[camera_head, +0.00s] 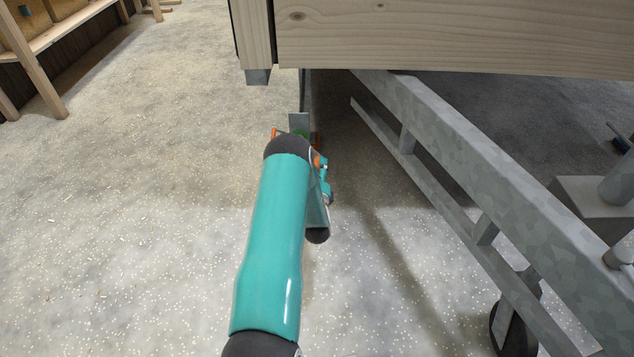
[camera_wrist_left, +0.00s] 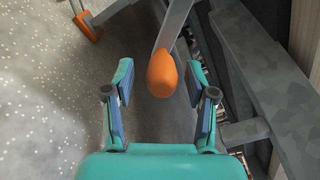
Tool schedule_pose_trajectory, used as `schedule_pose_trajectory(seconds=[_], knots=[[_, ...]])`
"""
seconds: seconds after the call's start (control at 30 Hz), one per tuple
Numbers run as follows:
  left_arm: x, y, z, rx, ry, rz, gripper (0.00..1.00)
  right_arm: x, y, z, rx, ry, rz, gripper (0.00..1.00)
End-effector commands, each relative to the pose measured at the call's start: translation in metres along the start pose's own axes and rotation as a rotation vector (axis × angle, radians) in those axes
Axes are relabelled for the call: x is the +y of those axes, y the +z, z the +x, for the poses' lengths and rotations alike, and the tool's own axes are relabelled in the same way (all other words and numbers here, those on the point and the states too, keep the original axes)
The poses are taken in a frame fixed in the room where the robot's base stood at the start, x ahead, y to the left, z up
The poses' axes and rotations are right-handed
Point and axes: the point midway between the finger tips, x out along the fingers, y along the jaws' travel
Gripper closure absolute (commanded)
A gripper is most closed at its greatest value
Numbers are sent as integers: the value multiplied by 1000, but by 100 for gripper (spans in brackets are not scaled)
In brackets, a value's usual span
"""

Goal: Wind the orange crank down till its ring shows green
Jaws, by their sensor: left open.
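The crank's orange knob (camera_wrist_left: 162,74) hangs from a grey crank arm (camera_wrist_left: 172,28) in the left wrist view. My left gripper (camera_wrist_left: 159,68) is open, with one finger on each side of the knob in that picture. My right gripper is not in view.
A galvanized trailer frame (camera_head: 450,130) runs down the right side, under a wooden wall (camera_head: 450,35) that overhangs the far side. A wheel (camera_head: 515,325) stands at lower right. A wooden bench (camera_head: 45,45) is at far left. The speckled floor (camera_head: 130,200) on the left is clear.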

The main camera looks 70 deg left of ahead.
Motion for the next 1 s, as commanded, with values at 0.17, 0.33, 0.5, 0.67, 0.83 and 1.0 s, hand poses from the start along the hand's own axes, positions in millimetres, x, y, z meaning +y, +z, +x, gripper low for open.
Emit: schedule_pose_trajectory(seconds=[0.17,0.33,0.5,0.67,0.83,1.0], knots=[[1,-2,-32,3,4,1,43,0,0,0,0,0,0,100],[1,-3,-67,5,4,0,43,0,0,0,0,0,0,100],[0,-3,-93,3,3,0,43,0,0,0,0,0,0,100],[0,-3,-104,1,2,1,43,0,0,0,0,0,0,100],[0,-3,-106,1,1,1,43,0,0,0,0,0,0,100],[0,-3,-105,1,1,0,43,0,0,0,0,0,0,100]])
